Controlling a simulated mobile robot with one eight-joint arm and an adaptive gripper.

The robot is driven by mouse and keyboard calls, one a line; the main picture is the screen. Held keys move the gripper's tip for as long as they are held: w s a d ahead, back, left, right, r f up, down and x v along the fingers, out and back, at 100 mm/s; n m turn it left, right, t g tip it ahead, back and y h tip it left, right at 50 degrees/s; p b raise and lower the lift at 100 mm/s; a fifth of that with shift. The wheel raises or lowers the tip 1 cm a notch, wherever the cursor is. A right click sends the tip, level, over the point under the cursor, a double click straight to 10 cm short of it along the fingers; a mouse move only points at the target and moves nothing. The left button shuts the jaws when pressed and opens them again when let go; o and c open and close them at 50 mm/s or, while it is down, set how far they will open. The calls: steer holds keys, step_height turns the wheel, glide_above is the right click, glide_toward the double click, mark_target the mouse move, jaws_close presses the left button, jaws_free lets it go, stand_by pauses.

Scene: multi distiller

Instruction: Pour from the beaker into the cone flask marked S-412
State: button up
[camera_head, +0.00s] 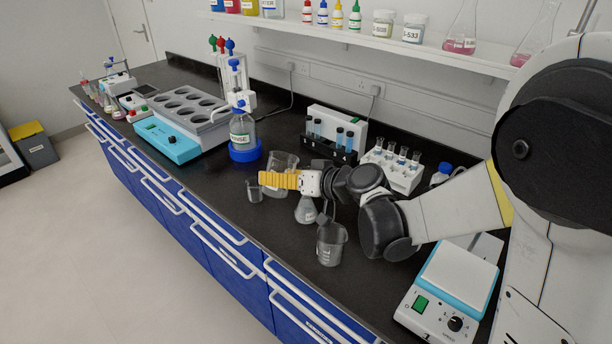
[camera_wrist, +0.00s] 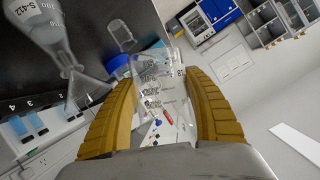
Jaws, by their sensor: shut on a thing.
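My gripper (camera_head: 266,181) has its yellow fingers pointing left above the middle of the bench. It is shut on a clear glass beaker (camera_head: 282,160), which shows above and behind the near finger. In the wrist view my gripper (camera_wrist: 161,80) has a finger on either side of the graduated beaker (camera_wrist: 152,92); its contents and tilt are hard to tell. The cone flask marked S-412 (camera_wrist: 42,28) is at upper left in the wrist view, apart from the fingers. A cone flask (camera_head: 306,212) with a greyish bottom stands below my gripper in the head view; its label is unreadable there.
A small beaker (camera_head: 253,191) and a larger empty-looking beaker (camera_head: 331,246) stand close by. The front bench strip is clear at left.

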step_height(320, 180, down, 6)
steer(key=s+a+n+t+h+b, duration=0.1)
steer(key=n+h+b, duration=0.1)
steer(key=n+b, duration=0.1)
steer(key=shift+s+a+f+b, duration=0.2)
steer(key=shift+a+b, duration=0.2)
steer(key=shift+b, duration=0.3)
